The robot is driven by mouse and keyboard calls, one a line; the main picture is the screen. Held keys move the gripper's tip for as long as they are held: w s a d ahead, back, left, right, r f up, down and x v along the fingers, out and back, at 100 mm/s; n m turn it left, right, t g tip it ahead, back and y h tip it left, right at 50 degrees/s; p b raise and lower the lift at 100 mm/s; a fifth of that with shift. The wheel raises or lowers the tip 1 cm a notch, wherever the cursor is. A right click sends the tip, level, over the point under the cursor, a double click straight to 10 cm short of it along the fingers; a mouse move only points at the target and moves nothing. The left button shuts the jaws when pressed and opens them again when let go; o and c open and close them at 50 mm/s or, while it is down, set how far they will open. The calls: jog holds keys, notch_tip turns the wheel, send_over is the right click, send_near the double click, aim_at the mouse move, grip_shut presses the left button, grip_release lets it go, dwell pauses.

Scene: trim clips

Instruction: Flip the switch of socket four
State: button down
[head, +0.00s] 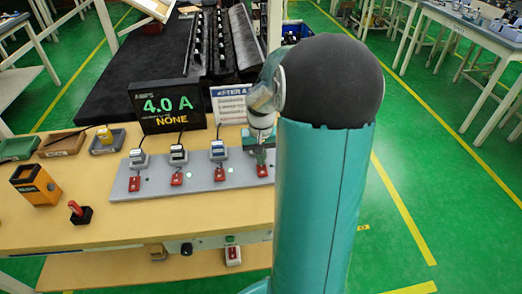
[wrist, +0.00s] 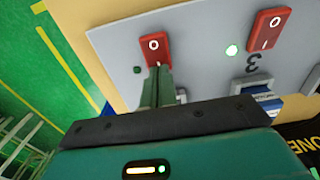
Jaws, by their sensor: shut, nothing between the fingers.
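A grey power strip (head: 200,185) lies on the bench with a row of sockets and red rocker switches. The rightmost red switch (head: 262,171), at socket four, shows in the wrist view (wrist: 153,46) with its "0" end visible. My gripper (head: 262,158) is over this switch. In the wrist view its shut fingers (wrist: 160,72) are empty, and the tips hide the switch's near end. I cannot tell whether they touch it. Socket three's switch (wrist: 268,30) stands to the right, with a lit green lamp (wrist: 232,50) beside it.
A display (head: 167,106) reading "4.0 A" and "NONE" stands behind the strip, next to a sign (head: 230,103). Bare bench lies in front.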

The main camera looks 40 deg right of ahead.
dwell(0.3)
jog(key=shift+w+f, duration=0.15)
jog(key=shift+f, duration=0.1)
jog(key=shift+s+a+r, duration=0.4)
jog(key=shift+s, duration=0.3)
jog(key=shift+w+r, duration=0.15)
jog(key=shift+r, duration=0.35)
notch_tip(320, 180, up, 7)
jog(key=shift+d, duration=0.15)
